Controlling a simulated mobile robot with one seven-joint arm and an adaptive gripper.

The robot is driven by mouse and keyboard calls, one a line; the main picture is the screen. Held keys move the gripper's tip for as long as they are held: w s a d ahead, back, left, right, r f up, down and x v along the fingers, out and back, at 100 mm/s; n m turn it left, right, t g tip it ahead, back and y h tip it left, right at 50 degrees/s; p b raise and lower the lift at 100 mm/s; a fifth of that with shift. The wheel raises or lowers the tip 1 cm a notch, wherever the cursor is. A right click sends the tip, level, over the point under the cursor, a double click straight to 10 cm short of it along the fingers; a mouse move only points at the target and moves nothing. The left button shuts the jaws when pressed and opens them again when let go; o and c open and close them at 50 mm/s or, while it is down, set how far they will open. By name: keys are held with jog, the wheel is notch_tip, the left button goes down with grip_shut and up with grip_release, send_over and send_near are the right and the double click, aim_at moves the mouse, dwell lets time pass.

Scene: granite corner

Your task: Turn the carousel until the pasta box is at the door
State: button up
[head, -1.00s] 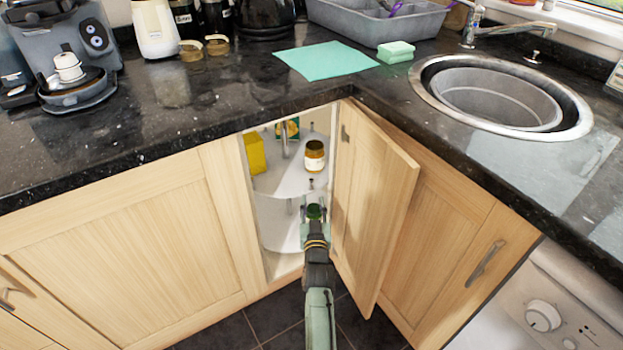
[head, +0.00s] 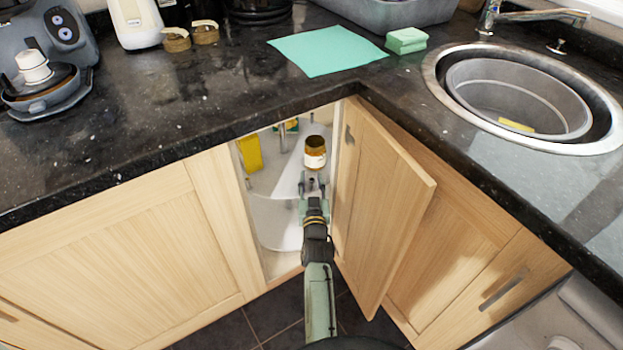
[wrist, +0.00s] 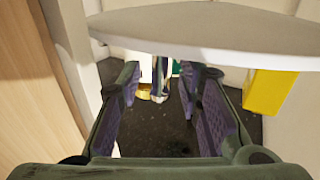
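The carousel has a white upper shelf (head: 272,180) and a white lower shelf (head: 275,222) inside the open corner cabinet. A plain yellow box (head: 249,153) stands at the left of the upper shelf, and it also shows in the wrist view (wrist: 268,90). A green and yellow box (head: 290,126) is partly hidden at the back. I cannot tell which one is the pasta box. A brown jar with a white label (head: 315,153) stands near the door side. My gripper (head: 311,184) is at the upper shelf's front edge, below the jar. In the wrist view its fingers (wrist: 168,105) are apart and empty.
The open wooden door (head: 380,210) stands close to the right of my arm. The cabinet's left frame (head: 222,205) bounds the opening. The black granite worktop (head: 180,110) overhangs above. A central pole (head: 283,138) rises through the shelf.

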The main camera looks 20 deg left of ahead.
jog(key=shift+c, duration=0.4)
grip_shut()
dwell(0.4)
